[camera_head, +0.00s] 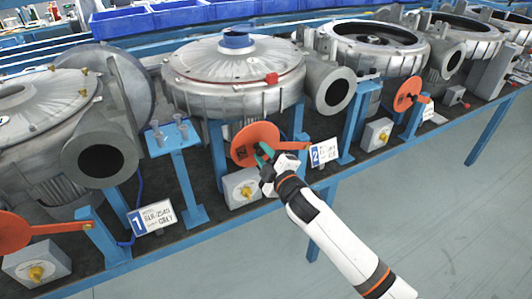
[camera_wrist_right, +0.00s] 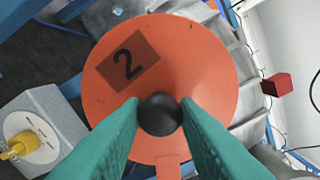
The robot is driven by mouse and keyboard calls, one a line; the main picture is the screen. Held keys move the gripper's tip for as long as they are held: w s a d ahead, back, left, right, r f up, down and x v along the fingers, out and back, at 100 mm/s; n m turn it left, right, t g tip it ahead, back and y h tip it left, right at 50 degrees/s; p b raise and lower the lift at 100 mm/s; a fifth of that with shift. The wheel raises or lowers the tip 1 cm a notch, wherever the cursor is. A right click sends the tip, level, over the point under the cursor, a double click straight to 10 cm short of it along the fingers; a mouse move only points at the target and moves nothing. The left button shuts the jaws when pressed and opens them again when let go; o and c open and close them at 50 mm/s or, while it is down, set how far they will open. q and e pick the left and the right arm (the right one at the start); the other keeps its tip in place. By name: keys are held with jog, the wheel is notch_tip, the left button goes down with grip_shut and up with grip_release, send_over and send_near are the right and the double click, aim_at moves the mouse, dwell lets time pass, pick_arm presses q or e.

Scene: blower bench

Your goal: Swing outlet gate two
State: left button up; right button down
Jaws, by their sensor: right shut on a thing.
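Outlet gate two is an orange disc (camera_head: 241,146) in front of the second blower (camera_head: 235,82). In the right wrist view the gate (camera_wrist_right: 200,60) fills the middle and carries a dark label with a 2. A round black knob (camera_wrist_right: 160,114) stands on its face. My right gripper (camera_head: 266,156) reaches in from the lower right; in the right wrist view its green fingers (camera_wrist_right: 160,118) are closed on the knob from both sides. The blower's round outlet (camera_head: 336,91) faces forward to the right of the gate, uncovered. My left gripper is not in view.
A grey box with a yellow knob (camera_head: 244,187) stands below the gate. A number 2 sign (camera_head: 324,152) is just right of my gripper. Other orange gates (camera_head: 408,93) sit along the bench. The floor in front (camera_head: 440,210) is clear.

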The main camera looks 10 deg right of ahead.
jog(key=shift+f, duration=0.25)
jog(key=c, duration=1.1)
grip_release()
jog(key=shift+s, duration=0.1)
jog(key=b+v, duration=0.2)
jog(key=v, duration=1)
